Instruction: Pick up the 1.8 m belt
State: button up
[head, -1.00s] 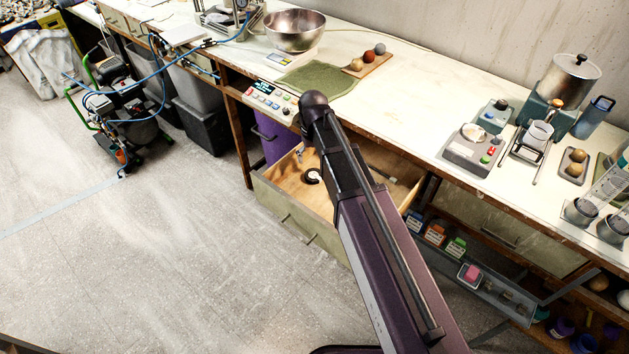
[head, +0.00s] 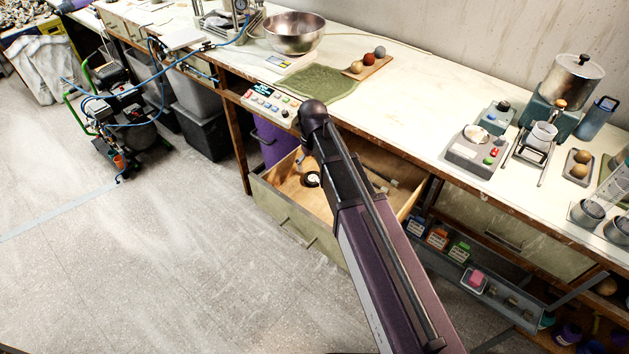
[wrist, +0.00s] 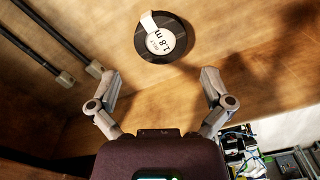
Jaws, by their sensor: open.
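The 1.8 m belt is a dark coil with a white label reading "BELT 1.8 m" (wrist: 174,51). It lies on the wooden floor of the open drawer and shows small in the head view (head: 312,180). My gripper (wrist: 161,84) is open and empty in the wrist view, its two fingers spread on either side below the coil in the picture. No finger touches the belt. In the head view my arm reaches over the drawer and hides part of its inside; the fingers cannot be made out clearly there.
The open drawer (head: 289,223) has a raised front wall, under the workbench (head: 420,120). Dark rods with metal ends (wrist: 62,76) lie in it beside the belt. A purple bin (head: 277,143) stands behind the drawer's left end. A shelf of small boxes (head: 437,238) is to the right.

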aim_at(312, 177)
jog(key=shift+f+b, duration=2.05)
jog(key=shift+f, duration=0.25)
jog(key=shift+s, duration=0.1)
jog(key=c, duration=0.9)
